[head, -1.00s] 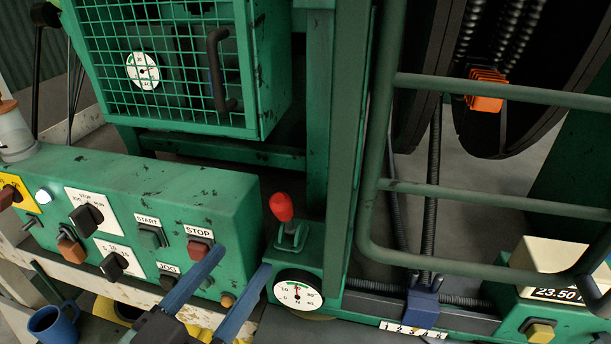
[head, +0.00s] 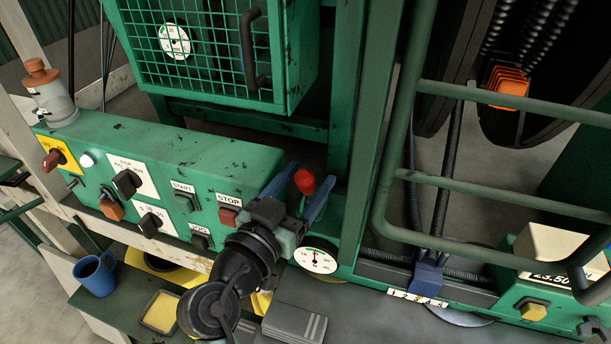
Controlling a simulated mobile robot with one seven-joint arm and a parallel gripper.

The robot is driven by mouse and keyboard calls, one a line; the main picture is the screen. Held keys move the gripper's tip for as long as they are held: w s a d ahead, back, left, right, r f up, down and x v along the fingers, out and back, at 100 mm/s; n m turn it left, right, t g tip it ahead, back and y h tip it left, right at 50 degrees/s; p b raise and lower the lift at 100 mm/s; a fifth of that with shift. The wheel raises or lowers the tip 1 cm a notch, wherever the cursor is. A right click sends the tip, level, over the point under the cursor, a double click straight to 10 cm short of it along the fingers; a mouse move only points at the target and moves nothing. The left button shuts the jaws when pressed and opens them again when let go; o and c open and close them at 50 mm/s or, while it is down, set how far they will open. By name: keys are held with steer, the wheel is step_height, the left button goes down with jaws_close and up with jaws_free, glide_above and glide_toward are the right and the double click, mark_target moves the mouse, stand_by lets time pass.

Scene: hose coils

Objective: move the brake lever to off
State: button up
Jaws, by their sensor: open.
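The lever with a red knob (head: 305,181), which I take to be the brake lever, stands on a small green housing above a round dial (head: 316,260). No brake or off marking on it can be read. My gripper (head: 311,176) is open, with one blue finger to the left of the red knob and the other to its right. The knob shows between the fingers. Whether either finger touches it cannot be told. The lever's base is partly hidden behind my gripper.
The green control panel (head: 160,165) with several knobs and buttons lies left of my gripper; its STOP button (head: 229,214) is close by. A green post (head: 352,130) and tube guard rail (head: 480,190) stand to the right. A blue mug (head: 95,275) sits lower left.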

steer(key=shift+c, duration=0.3)
jaws_close()
stand_by(1.1)
